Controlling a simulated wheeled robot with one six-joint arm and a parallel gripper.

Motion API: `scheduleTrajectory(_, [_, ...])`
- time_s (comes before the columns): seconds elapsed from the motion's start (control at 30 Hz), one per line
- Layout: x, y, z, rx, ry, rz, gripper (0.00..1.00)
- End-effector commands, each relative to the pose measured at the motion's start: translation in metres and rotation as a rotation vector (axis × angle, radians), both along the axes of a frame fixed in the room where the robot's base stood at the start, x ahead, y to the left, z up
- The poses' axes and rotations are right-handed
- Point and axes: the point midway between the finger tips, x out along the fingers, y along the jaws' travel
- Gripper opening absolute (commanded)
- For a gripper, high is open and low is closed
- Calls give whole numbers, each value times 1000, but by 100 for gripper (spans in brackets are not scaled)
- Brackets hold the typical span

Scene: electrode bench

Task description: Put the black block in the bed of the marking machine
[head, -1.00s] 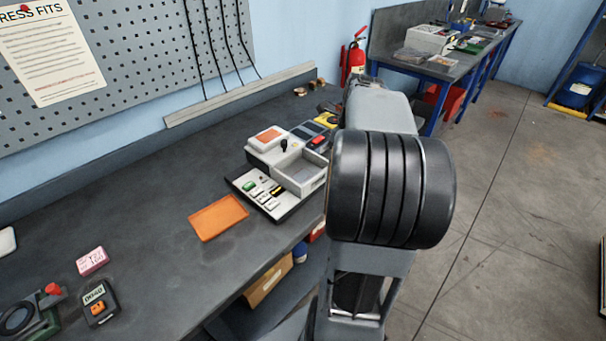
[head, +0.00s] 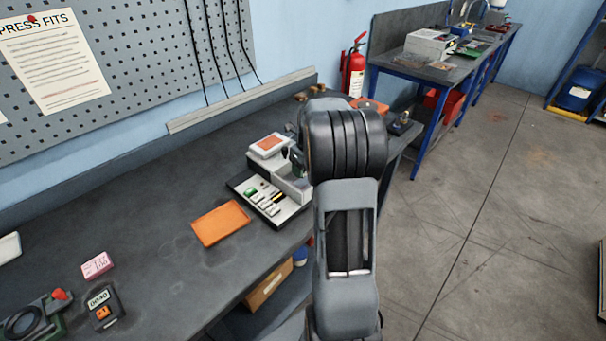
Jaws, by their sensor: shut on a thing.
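The marking machine (head: 253,183) stands on the bench, left of my arm. It is a pale unit with an orange-topped part at the back and a dark front panel with green, white and yellow controls. Its open bed is mostly hidden behind my arm; only a pale wall (head: 292,189) shows. My arm's thick black joint covers the machine's right side. A small dark part shows at the joint's left edge, above the machine, but I cannot tell what it is. My gripper is hidden behind the arm. I see no black block.
An orange tray (head: 220,223) lies in front of the machine. A pink block (head: 96,265) and a dark meter (head: 104,308) lie at the bench's near left. The bench between them is clear. A red extinguisher (head: 353,70) stands beyond the bench.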

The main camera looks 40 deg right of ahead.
Motion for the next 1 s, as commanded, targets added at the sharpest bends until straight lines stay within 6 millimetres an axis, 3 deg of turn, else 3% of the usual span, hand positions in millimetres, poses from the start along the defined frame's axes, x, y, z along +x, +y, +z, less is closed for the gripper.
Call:
scheduleTrajectory(0.3, [5,2,-35,1,1,-1,16])
scheduleTrajectory(0.77, [5,2,-41,1,0,0,16])
scheduleTrajectory(0.8, [5,2,-40,1,1,0,57])
scheduleTrajectory(1.0, [5,2,-40,1,1,0,76])
